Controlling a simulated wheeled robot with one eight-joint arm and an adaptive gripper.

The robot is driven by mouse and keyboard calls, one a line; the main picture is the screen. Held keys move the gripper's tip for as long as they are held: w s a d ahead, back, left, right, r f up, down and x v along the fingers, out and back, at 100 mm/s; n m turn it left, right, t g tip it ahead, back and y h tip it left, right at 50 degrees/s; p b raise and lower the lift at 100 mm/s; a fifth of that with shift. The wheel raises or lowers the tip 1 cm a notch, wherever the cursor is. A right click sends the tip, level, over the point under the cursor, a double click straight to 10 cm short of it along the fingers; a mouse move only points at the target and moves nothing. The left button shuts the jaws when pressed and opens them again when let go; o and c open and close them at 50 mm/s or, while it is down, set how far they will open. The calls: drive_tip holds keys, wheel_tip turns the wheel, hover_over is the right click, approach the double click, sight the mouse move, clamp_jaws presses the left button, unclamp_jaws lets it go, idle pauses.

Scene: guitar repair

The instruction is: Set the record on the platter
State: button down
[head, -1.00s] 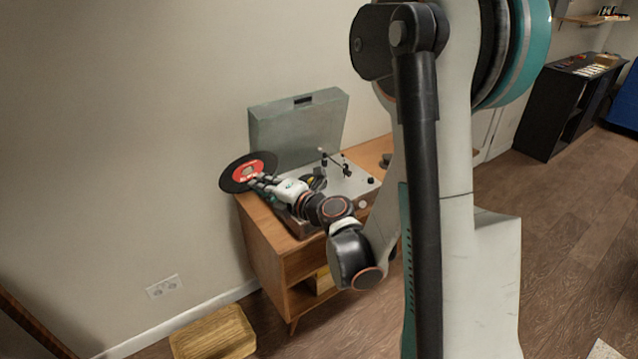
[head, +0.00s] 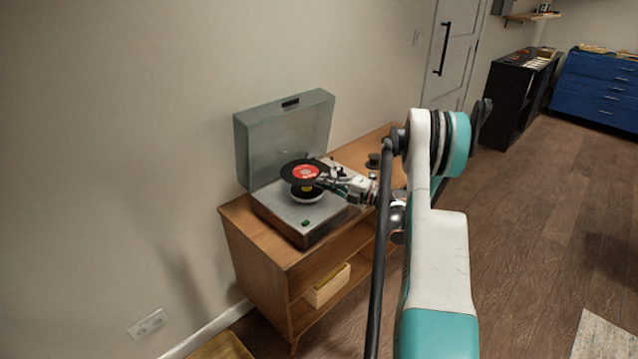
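The black record with a red label (head: 293,171) is held roughly level above the turntable (head: 283,213). My gripper (head: 326,180) is shut on the record's right edge. A gap seems to separate record and platter. The turntable's clear grey lid (head: 287,137) stands open behind. The fingertips are small, and part of the tonearm side is hidden by my gripper.
The turntable stands on a wooden cabinet (head: 243,226), with a small wooden box (head: 327,287) on its lower shelf. A small dark object (head: 374,160) sits on the cabinet top at right. The wall is close behind the lid.

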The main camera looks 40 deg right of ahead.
sight(327, 204)
drive_tip(key=shift+d+f+b, duration=0.1)
drive_tip(key=shift+f+b, duration=1.1)
drive_tip(key=shift+f, duration=1.7)
drive_tip(key=shift+s, duration=0.15)
drive_tip(key=shift+f, duration=0.35)
drive_tip(key=c, duration=2.1)
unclamp_jaws()
drive_tip(key=shift+c, duration=0.2)
drive_tip(key=shift+o, duration=0.3)
drive_tip(key=v, duration=1.1)
